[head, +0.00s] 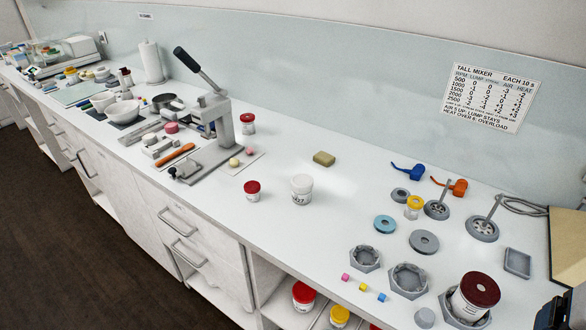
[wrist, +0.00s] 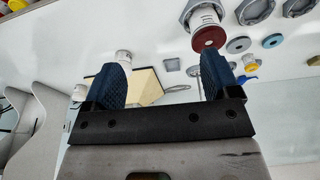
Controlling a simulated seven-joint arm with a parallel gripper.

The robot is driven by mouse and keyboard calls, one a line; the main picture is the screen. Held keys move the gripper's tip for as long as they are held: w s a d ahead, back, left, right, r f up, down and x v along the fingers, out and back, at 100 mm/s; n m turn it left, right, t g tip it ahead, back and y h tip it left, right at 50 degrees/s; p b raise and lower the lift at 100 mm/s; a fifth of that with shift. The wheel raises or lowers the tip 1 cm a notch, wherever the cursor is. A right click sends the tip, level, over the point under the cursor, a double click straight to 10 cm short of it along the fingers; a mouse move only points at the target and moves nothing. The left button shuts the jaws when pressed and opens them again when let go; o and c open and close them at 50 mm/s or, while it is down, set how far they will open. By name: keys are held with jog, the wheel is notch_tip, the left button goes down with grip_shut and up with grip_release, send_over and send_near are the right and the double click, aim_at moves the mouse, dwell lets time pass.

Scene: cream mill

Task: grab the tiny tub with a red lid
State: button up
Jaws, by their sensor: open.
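Two small white tubs with red lids stand on the counter in the head view. One tub (head: 252,191) is near the front edge, left of a white-lidded tub, and the other tub (head: 248,124) is farther back beside the lever press. My gripper (wrist: 161,70) is open, with blue pads wide apart and nothing between them. A larger tub with a dark red lid (head: 473,297) stands at the front right; it also shows in the wrist view (wrist: 207,34), beyond the right finger. I cannot make out either small red-lidded tub in the wrist view.
The white-lidded tub (head: 301,189) stands close to the front red-lidded tub. The lever press (head: 213,125) is to their left. Grey hexagonal trays (head: 409,279) and rings (head: 424,242) crowd the right side. The counter around the sponge (head: 324,159) is clear.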

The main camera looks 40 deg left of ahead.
jog(key=w+a+r+n, duration=0.2)
jog(key=w+a+n, duration=0.2)
jog(key=w+a, duration=0.9)
jog(key=w+a+f+n+g, duration=0.15)
jog(key=w+a, duration=0.25)
jog(key=a, duration=0.5)
jog(key=w+a+f+n, duration=0.1)
jog(key=w+a+n, duration=0.2)
jog(key=a, duration=0.5)
jog(key=n+g, duration=0.1)
jog(key=n, duration=0.5)
send_over(253, 186)
jog(key=f, duration=1.2)
jog(key=shift+w+d+f, duration=0.2)
jog(key=shift+d+f, duration=0.1)
jog(key=shift+d, duration=0.1)
jog(key=shift+s+a+f, duration=0.15)
jog(key=shift+s+a, duration=0.05)
jog(key=shift+a, duration=0.25)
jog(key=shift+f, duration=0.1)
jog(key=shift+f, duration=1.25)
